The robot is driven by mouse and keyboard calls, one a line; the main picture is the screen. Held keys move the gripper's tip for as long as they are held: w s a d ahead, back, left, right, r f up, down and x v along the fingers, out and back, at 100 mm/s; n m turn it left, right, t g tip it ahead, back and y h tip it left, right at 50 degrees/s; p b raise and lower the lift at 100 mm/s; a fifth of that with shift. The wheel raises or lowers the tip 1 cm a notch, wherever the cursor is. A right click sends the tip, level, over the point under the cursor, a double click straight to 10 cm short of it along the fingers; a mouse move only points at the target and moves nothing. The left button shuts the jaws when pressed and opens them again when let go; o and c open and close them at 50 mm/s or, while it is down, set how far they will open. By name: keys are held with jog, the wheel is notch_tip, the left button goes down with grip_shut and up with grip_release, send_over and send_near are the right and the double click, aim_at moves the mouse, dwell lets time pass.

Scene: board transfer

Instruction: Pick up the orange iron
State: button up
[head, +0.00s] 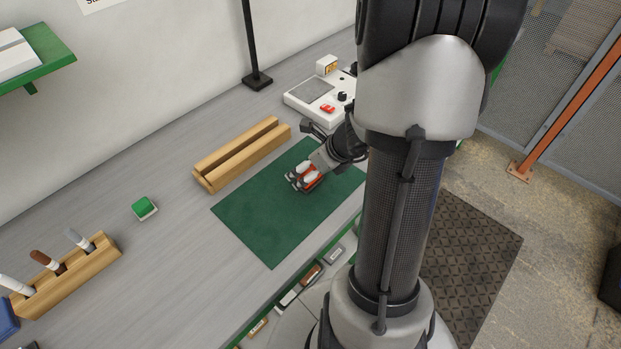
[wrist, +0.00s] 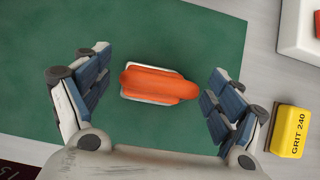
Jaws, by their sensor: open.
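The orange iron (wrist: 158,83) lies on the green mat (wrist: 60,40) in the wrist view, with a pale base edge showing under its orange body. My gripper (wrist: 158,100) is open, with one blue-padded finger on each side of the iron and a gap to both. In the head view my gripper (head: 303,180) is low over the right part of the mat (head: 262,222). A bit of the orange iron (head: 311,180) shows between the fingers there; the rest is hidden by the gripper.
A yellow block marked GRIT 240 (wrist: 289,131) sits right of my gripper. The mat's left part is clear.

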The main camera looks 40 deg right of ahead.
jog(key=shift+r, duration=0.1)
jog(key=c, duration=1.4)
